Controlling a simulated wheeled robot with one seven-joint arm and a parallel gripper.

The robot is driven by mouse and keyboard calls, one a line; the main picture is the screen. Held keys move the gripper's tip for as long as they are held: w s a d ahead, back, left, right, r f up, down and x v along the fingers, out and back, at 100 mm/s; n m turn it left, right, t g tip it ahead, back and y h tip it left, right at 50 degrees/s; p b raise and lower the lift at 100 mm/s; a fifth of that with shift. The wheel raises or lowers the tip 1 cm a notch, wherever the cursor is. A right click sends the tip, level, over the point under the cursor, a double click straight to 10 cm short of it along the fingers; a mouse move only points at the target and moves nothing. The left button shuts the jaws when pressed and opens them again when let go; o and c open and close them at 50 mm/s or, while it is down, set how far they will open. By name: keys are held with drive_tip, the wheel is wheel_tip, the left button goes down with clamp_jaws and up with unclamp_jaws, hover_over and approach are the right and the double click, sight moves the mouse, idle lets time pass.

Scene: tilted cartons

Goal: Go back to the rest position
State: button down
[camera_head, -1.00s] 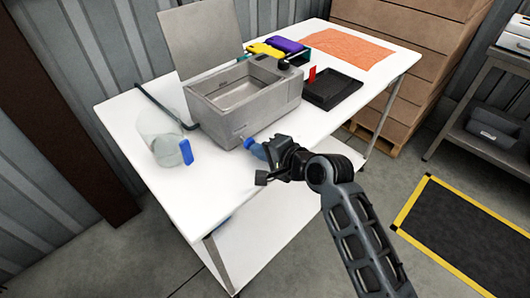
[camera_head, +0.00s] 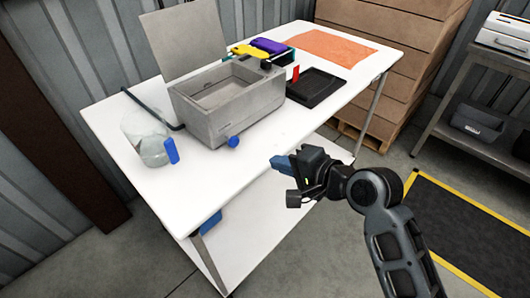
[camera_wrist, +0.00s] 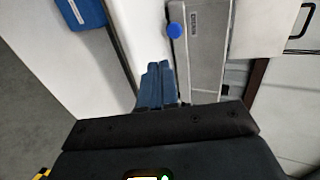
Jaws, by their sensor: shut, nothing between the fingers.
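My gripper (camera_head: 280,164) is in front of the white table's front edge in the head view, apart from everything on the table. Its blue fingers are closed together with nothing between them; they also show in the wrist view (camera_wrist: 156,85). The grey open-topped bath (camera_head: 228,100) stands on the table to the left and beyond my gripper. A blue knob (camera_head: 234,142) is on its near side; the knob also shows in the wrist view (camera_wrist: 174,30).
The white table (camera_head: 135,88) carries a clear jar (camera_head: 145,138) with a blue part, a black tray (camera_head: 322,90), an orange mat (camera_head: 335,47), and yellow and purple items. Brown cartons (camera_head: 390,50) stand behind. A shelf (camera_head: 475,90) is at right.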

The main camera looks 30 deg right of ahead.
drive_tip(key=s+f+n+h, duration=0.2)
drive_tip(key=s+n, duration=0.1)
drive_tip(key=s, duration=0.6)
drive_tip(key=s+f+n+h, duration=0.1)
drive_tip(key=s+f+n, duration=0.1)
drive_tip(key=s, duration=0.7)
drive_tip(key=s+a+r+n+t, duration=0.1)
drive_tip(key=s+r+n, duration=0.3)
drive_tip(key=s, duration=0.4)
drive_tip(key=s+r+n+t, duration=0.1)
drive_tip(key=s+r+n, duration=0.4)
drive_tip(key=s, duration=0.4)
drive_tip(key=shift+a+n+h, duration=0.3)
drive_tip(key=shift+a+h, duration=0.1)
